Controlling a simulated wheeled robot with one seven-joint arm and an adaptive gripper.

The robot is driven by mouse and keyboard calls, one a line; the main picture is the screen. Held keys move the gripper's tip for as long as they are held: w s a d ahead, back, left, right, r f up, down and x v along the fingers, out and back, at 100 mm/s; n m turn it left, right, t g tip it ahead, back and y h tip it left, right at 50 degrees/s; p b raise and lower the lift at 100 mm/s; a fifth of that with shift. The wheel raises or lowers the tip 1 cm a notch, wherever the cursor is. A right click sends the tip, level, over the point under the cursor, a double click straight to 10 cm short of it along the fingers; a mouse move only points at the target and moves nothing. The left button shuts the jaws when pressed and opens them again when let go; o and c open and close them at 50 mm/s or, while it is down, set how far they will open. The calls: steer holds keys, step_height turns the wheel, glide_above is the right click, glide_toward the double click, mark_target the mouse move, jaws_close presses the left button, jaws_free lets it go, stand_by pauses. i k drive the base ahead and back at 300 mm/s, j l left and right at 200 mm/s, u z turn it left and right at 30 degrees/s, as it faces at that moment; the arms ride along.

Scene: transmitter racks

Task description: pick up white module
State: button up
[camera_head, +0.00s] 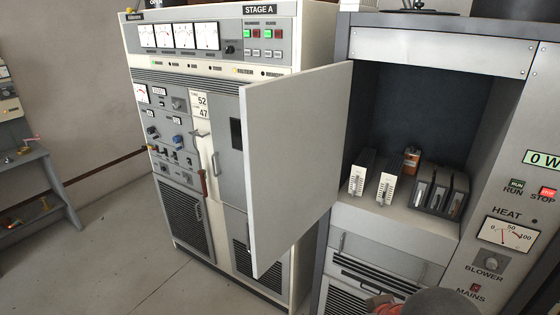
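Two slim white modules stand upright side by side on the floor of an open grey cabinet compartment: a left one (362,173) and a right one (388,182). Each has a narrow front with dark markings. A small gap separates them. My gripper is not in view; a grey rounded shape with a red part at the bottom edge looks like part of my arm.
Several dark grey modules (439,191) stand right of the white ones, with an orange-brown container (411,160) behind. The cabinet door (292,165) stands open at left. A control panel (508,235) flanks the compartment at right. The compartment's upper space is clear.

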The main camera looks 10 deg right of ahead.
mark_target(362, 170)
steer(key=i+j+u, duration=0.15)
steer(key=u, duration=0.3)
steer(key=i+u, duration=0.25)
steer(key=u, duration=0.2)
steer(key=i+u, duration=0.2)
steer(key=u, duration=0.25)
steer(key=i+u, duration=0.2)
steer(key=u, duration=0.25)
steer(key=i+u, duration=0.5)
steer(key=z, duration=0.45)
steer(key=i+j+z, duration=0.1)
steer(key=z, duration=0.35)
steer(key=j+z, duration=0.1)
steer(key=z, duration=0.4)
steer(key=j+z, duration=0.1)
steer(key=z, duration=0.35)
steer(key=j+z, duration=0.1)
steer(key=z, duration=0.35)
steer(key=j+z, duration=0.15)
steer(key=z, duration=0.3)
steer(key=j+z, duration=0.1)
steer(key=z, duration=0.4)
steer(key=l+z, duration=0.15)
steer(key=z, duration=0.25)
steer(key=i+l, duration=0.1)
steer(key=l, duration=0.45)
